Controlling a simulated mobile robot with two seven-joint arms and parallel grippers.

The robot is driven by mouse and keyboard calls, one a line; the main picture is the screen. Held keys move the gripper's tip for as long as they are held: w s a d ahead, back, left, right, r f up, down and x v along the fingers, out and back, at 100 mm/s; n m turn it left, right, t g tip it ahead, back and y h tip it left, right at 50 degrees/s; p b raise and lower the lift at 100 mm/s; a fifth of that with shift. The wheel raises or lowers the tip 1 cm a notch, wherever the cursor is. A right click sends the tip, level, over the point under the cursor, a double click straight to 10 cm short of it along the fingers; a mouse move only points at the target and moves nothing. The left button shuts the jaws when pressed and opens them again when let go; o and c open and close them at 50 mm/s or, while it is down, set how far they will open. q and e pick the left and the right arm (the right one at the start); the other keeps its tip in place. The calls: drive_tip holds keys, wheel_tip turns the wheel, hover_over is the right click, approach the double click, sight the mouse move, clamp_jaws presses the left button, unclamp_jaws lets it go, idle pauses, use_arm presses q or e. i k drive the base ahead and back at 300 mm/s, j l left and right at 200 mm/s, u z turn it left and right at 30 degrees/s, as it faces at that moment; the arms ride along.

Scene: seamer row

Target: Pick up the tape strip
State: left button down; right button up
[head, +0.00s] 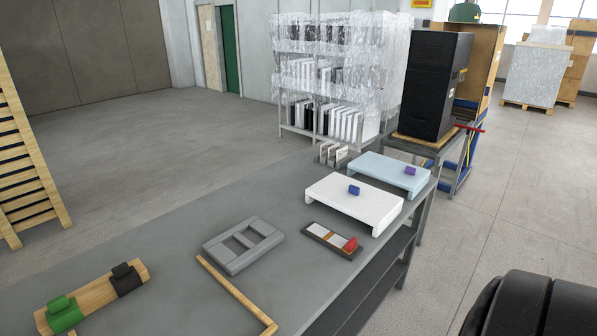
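I cannot tell for sure which thing is the tape strip. A small dark-rimmed tray (312,231) on the grey workbench (190,240) holds flat pale pieces (322,233), a thin orange-brown piece (329,236) and a red block (350,244) at its right end. Any strip among them is too small to make out. Neither of my grippers shows in the head view, so whether they hold anything is hidden.
A grey slotted frame (243,244) and a wooden L-shaped edge (236,293) lie left of the tray. A white platform (352,203) with a blue block (354,190) and a pale blue one (392,173) stand behind. A wooden board (94,294) carries green and black blocks.

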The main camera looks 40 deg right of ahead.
sight(348, 246)
drive_tip(key=z, duration=1.75)
drive_tip(key=i+l+u, duration=0.1)
drive_tip(key=i+l, duration=0.5)
drive_tip(key=l, duration=0.15)
